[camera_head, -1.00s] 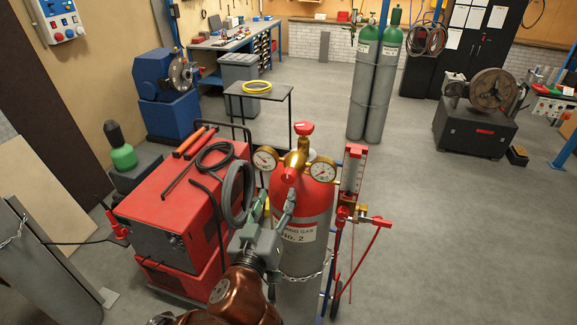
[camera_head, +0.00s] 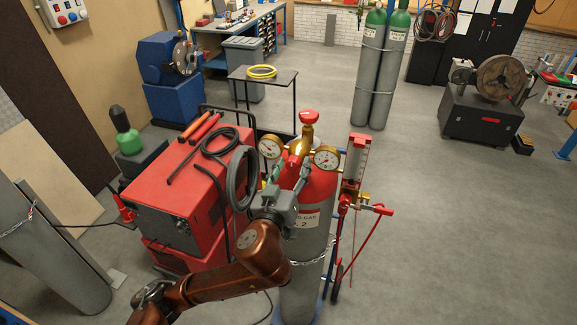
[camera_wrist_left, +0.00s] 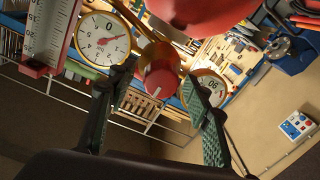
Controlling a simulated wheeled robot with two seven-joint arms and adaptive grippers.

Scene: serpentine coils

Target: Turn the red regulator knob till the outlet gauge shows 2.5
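The red regulator knob (camera_head: 293,161) sits at the front of a brass regulator (camera_head: 301,147) on the red-topped grey gas cylinder (camera_head: 313,218). One round gauge (camera_head: 270,146) is on its left and another (camera_head: 326,158) on its right. My left gripper (camera_head: 286,180) is at the knob. In the left wrist view the fingers (camera_wrist_left: 159,82) are apart, one each side of the knob (camera_wrist_left: 158,80), with a gap visible on the left. One gauge (camera_wrist_left: 102,40) shows a red needle; its exact reading is unclear. The other gauge (camera_wrist_left: 209,88) is partly hidden by a finger. My right gripper is out of view.
A red welding machine (camera_head: 186,185) with tools and coiled cable stands left of the cylinder. A flowmeter tube (camera_head: 355,165) with red fittings is close on the right. A red valve handwheel (camera_head: 309,115) tops the cylinder. Open floor lies to the right.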

